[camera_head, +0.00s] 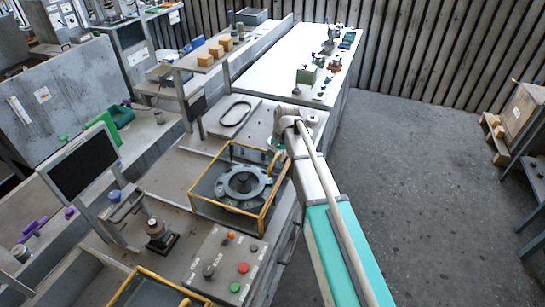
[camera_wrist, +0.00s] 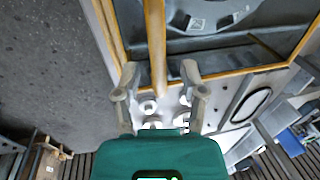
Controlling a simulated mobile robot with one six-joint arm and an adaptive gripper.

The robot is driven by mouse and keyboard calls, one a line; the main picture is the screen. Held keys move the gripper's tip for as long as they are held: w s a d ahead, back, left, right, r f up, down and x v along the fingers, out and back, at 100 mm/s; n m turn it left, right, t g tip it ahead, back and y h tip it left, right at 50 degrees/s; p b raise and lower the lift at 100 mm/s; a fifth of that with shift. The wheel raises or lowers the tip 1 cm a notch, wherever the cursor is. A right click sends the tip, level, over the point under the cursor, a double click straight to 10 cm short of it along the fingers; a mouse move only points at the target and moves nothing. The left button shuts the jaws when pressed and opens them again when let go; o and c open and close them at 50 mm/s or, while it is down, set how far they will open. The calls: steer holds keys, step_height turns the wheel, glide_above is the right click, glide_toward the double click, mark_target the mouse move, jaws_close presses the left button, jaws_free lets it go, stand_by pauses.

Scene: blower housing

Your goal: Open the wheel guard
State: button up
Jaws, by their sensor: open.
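The wheel guard (camera_head: 226,213) is a yellow-framed, clear-sided box in the head view. It stands closed over a grey round wheel (camera_head: 243,182) on the bench. In the wrist view the guard's yellow frame (camera_wrist: 240,72) crosses the top, with part of the wheel (camera_wrist: 207,14) behind it. My gripper (camera_wrist: 160,72) is open at the guard's far right corner, as seen in the head view. A yellow bar of the guard lies between its two fingers in the wrist view. I cannot tell whether the fingers touch it. In the head view my wrist hides the fingers.
A control panel (camera_head: 228,262) with red, green and orange buttons sits in front of the guard. A monitor (camera_head: 82,160) stands to the left. A second yellow frame (camera_head: 150,275) is at the bottom. Open grey floor (camera_head: 420,180) lies to the right.

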steer(key=shift+c, duration=0.2)
jaws_close()
